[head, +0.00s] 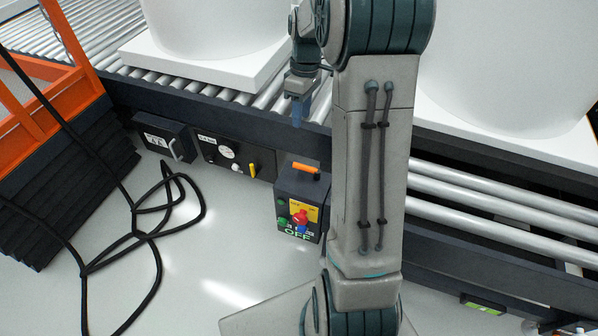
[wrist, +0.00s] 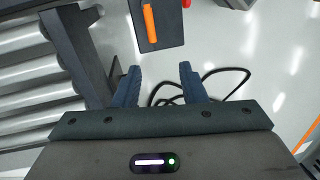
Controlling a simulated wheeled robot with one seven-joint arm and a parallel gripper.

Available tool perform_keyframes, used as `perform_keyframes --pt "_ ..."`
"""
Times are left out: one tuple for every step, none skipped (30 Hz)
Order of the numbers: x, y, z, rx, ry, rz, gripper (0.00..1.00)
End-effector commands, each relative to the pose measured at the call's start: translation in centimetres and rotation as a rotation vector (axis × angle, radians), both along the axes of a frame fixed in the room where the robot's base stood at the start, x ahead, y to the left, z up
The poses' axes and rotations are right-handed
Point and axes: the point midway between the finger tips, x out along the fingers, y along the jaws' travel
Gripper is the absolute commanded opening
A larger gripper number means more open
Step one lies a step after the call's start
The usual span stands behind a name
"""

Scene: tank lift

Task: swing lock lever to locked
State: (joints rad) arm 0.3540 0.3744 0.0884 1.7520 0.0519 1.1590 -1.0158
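An orange lever (head: 305,168) lies across the top of the dark control box (head: 286,187), which carries a red knob (head: 299,217) and the word OFF on its front. In the wrist view the orange lever (wrist: 149,23) is at the top, beyond my fingertips. I take it for the lock lever; no lock marking can be read. My gripper (head: 298,112) hangs above the conveyor's front rail, up and behind the box in the head view. In the wrist view my gripper (wrist: 159,72) has its two blue fingers apart with nothing between them. It is not touching the lever.
A panel with a gauge (head: 228,151) and a yellow handle (head: 253,170) sits left of the box. A black cable (head: 157,233) loops on the floor. White tanks stand on the roller conveyor behind. An orange frame (head: 50,100) stands at left.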

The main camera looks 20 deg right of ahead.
Motion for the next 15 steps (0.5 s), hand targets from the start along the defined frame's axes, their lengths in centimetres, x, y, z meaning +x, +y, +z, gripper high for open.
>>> perform_keyframes --pt "0.5 -0.5 -2.0 0.011 0.006 0.016 0.38" --pt "0.7 -0.7 -2.5 0.015 0.009 0.027 0.38" --pt "0.8 -0.9 -3.0 0.022 0.012 0.036 0.38" --pt "1.0 -1.1 -3.3 0.025 0.012 0.043 0.38" --pt "1.1 -1.2 -3.5 0.028 0.013 0.049 0.38" --pt "1.2 -1.3 -3.8 0.030 0.015 0.053 0.38" --pt "1.2 -1.3 -4.0 0.031 0.015 0.056 0.38" --pt "1.2 -1.3 -4.2 0.033 0.016 0.058 0.38" --pt "1.2 -1.3 -4.5 0.033 0.016 0.060 0.38" --pt "1.1 -1.3 -4.8 0.034 0.017 0.061 0.38" --pt "1.1 -1.2 -5.2 0.033 0.016 0.061 0.38" --pt "1.0 -1.1 -5.8 0.033 0.017 0.061 0.38" --pt "0.9 -1.0 -6.4 0.034 0.018 0.061 0.38" --pt "0.8 -0.9 -7.0 0.034 0.018 0.060 0.38" --pt "0.7 -0.8 -7.8 0.033 0.018 0.060 0.38"
